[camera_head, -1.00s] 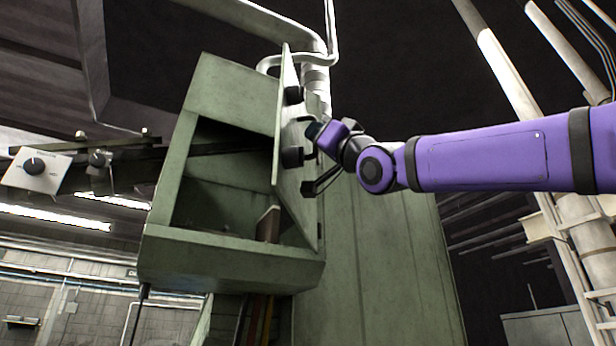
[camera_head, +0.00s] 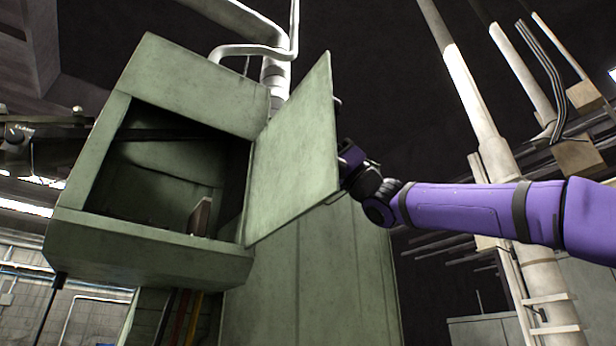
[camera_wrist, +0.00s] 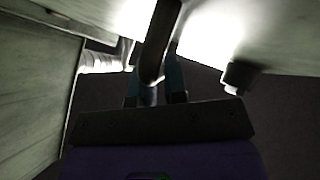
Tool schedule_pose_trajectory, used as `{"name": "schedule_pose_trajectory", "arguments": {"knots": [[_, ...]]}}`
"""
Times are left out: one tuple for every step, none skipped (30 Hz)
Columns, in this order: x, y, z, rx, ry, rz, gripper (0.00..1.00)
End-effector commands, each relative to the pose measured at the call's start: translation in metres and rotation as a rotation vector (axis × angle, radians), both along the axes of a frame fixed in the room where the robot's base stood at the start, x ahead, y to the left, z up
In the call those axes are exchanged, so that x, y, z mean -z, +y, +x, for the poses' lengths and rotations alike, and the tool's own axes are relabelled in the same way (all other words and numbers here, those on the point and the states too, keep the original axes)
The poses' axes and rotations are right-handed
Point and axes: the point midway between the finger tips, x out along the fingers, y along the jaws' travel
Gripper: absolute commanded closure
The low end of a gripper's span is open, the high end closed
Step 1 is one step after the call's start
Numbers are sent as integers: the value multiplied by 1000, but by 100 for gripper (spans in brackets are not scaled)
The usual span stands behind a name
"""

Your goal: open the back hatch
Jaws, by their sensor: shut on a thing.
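The back hatch (camera_head: 297,150) is a flat green panel hinged at the right edge of the green machine housing's opening (camera_head: 155,262). It stands swung out to the right, and the opening shows on its left. My gripper is on the hatch's far side; its wrist shows at the panel's right edge, and its fingers are hidden there. In the wrist view my gripper (camera_wrist: 156,86) is shut on the hatch's dark handle (camera_wrist: 160,40), which runs between the two fingers. A dark knob (camera_wrist: 237,76) sticks out of the hatch's brightly lit face to the right of the fingers.
A small brownish plate (camera_head: 200,216) stands inside the dark opening. White pipes (camera_head: 275,75) run above and behind the housing. A pale column with a ladder (camera_head: 520,230) stands to the right, behind my arm.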

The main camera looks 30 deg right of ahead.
Motion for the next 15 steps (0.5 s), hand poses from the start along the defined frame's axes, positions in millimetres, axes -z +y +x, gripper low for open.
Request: {"name": "schedule_pose_trajectory", "arguments": {"knots": [[1,-3,6,-23,8,-1,100],[1,-6,7,-38,7,-3,100],[1,-10,8,-33,8,-3,100],[1,-12,9,-33,8,-2,100],[1,-15,10,-32,8,-3,100],[1,-18,12,-31,10,-2,100],[2,-19,13,-33,10,-2,100],[2,-21,14,-33,9,-2,100],[2,-23,15,-34,10,-2,100],[2,-24,15,-33,10,-2,100],[2,-25,16,-33,11,-3,100],[2,-26,17,-33,11,-3,100],[2,-26,17,-33,11,-3,100],[2,-27,18,-33,11,-3,100],[2,-27,18,-33,11,-3,100]]}}
